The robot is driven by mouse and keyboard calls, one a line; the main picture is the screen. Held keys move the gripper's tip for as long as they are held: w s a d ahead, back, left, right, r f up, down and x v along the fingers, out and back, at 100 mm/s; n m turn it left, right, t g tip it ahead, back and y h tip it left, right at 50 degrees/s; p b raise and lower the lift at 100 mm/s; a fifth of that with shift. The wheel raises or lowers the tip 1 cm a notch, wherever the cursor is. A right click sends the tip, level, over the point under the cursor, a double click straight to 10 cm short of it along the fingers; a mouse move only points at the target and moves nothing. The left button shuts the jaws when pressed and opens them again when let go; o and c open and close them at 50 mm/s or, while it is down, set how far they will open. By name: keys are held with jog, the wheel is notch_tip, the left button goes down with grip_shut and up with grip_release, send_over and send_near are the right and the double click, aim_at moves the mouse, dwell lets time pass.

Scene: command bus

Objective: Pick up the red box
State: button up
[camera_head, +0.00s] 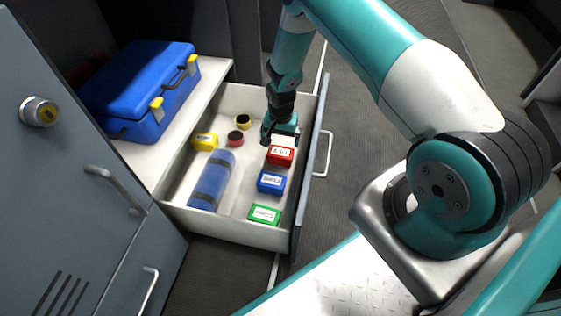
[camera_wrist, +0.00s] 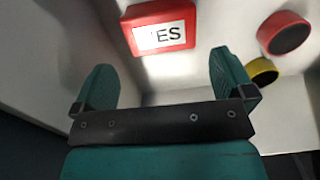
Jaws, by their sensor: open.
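The red box (camera_head: 280,155) has a white label and lies in the open drawer (camera_head: 240,234), near its right wall. My gripper (camera_head: 281,137) reaches down into the drawer just behind the red box. In the wrist view, the red box (camera_wrist: 160,27) is beyond the fingertips and roughly centred between them. The two teal fingers of my gripper (camera_wrist: 164,78) are spread apart with nothing between them. Part of the label reads "ES"; the rest is unclear.
Blue box (camera_head: 271,181) and green box (camera_head: 264,215) sit in front of the red one. A blue roll (camera_head: 212,180), yellow box (camera_head: 205,142), red tape (camera_head: 235,138) and yellow tape (camera_head: 243,121) lie left. A blue case (camera_head: 140,88) stands on the counter.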

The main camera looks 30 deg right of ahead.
aim_at(281, 151)
notch_tip(281, 151, down, 8)
jog(key=b, duration=0.5)
jog(key=shift+f, duration=0.2)
jog(key=shift+r, duration=0.1)
jog(key=c, duration=0.6)
jog(key=shift+r, duration=0.15)
